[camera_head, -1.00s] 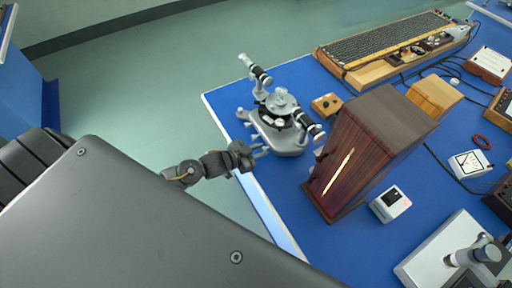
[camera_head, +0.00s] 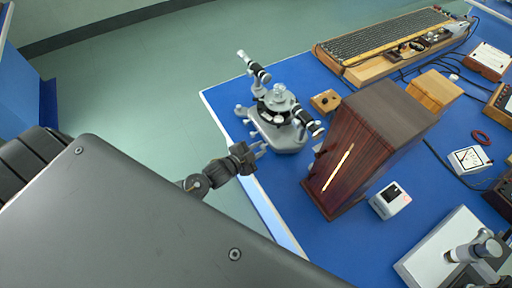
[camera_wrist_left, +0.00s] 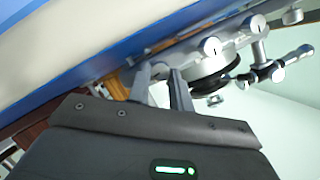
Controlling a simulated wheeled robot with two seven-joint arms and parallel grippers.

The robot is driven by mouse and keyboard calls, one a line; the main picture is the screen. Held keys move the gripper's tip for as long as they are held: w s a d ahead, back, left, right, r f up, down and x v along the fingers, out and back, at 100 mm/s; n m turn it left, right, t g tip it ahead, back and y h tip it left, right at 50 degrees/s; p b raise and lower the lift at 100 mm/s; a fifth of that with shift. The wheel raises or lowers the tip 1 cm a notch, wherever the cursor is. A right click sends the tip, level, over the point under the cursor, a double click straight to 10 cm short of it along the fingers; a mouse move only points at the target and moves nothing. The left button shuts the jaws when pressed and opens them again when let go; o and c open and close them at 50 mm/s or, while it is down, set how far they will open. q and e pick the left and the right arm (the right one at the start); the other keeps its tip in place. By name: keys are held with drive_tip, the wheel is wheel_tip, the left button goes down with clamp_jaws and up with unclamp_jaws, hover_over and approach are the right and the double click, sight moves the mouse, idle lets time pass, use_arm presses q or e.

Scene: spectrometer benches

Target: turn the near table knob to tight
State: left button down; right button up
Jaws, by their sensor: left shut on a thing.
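The grey spectrometer (camera_head: 282,132) stands at the left edge of the blue bench, with several small knobs (camera_head: 241,111) along the near-left side of its base. My left gripper (camera_head: 262,149) reaches in from the left to the base's near corner. Its jaws are shut on the near table knob, which is mostly hidden by the fingers. In the left wrist view the two fingers (camera_wrist_left: 159,72) point up at the spectrometer's base, and other round silver knobs (camera_wrist_left: 211,46) show to their right. The knob's turn angle cannot be read. My right gripper is not in view.
A dark wooden box (camera_head: 375,140) stands close to the right of the spectrometer. The bench edge (camera_head: 262,205) runs below my gripper.

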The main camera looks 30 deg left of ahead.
use_arm(q)
drive_tip(key=shift+a+f, duration=0.1)
drive_tip(key=shift+f, duration=0.05)
drive_tip(key=c, duration=1.7)
unclamp_jaws()
drive_tip(key=o, duration=0.4)
drive_tip(key=shift+w, duration=0.2)
drive_tip(key=shift+o, duration=0.2)
drive_tip(key=shift+s, duration=0.15)
drive_tip(key=b+v, duration=0.2)
drive_tip(key=v, duration=0.8)
drive_tip(key=shift+s, duration=0.3)
drive_tip(key=shift+a, duration=0.15)
